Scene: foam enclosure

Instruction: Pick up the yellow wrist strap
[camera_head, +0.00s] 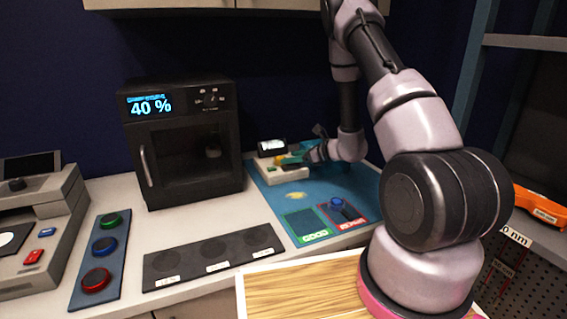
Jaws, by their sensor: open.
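A small pale-yellow thing (295,195) lies flat on the blue mat (265,188), in front of a white device. It may be the yellow wrist strap, but it is too small to make out its shape. My gripper (291,160) reaches in from the right, above the back of the mat. It is open, with its greenish fingers at the white device (268,174), behind the pale-yellow thing and apart from it. A small yellow spot (278,160) shows on the device by the fingertips. I cannot tell whether the fingers touch it.
A dark oven-like box (190,190) reading 40 % stands left of the mat. A black strip with round pads (215,256) lies in front. A green square (305,225) and a red-framed area with a blue-topped item (338,204) are at the mat's front. A panel of coloured buttons (100,265) is left.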

